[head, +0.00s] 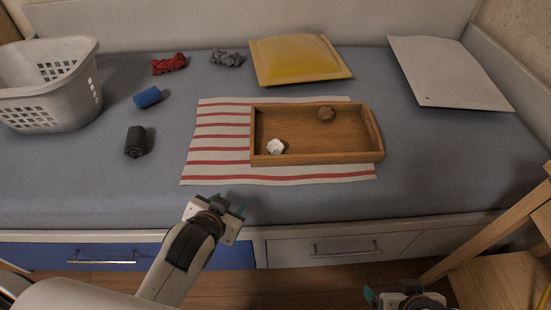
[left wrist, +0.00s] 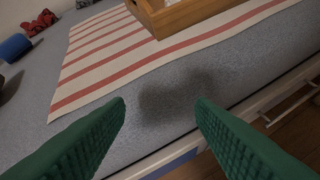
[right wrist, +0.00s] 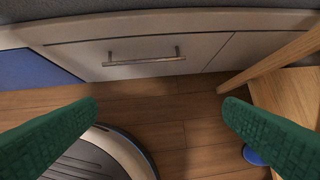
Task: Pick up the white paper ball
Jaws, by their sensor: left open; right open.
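The white paper ball (head: 275,146) lies in the front left corner of the wooden tray (head: 320,158), seen in the head view. The tray rests on a red-striped cloth on the bed. My left gripper (head: 221,206) is open and empty at the bed's front edge, short of the cloth and to the left of the ball. In the left wrist view its green fingers (left wrist: 160,110) are apart, with the tray's corner (left wrist: 175,18) at the top; the ball does not show clearly there. My right gripper (head: 390,295) is open and empty, low in front of the drawers.
Red (head: 169,64), grey (head: 227,58), blue (head: 147,97) and black (head: 136,141) cloth items lie left of the tray. A white basket (head: 60,95) stands far left. Wooden furniture (head: 500,260) stands at right.

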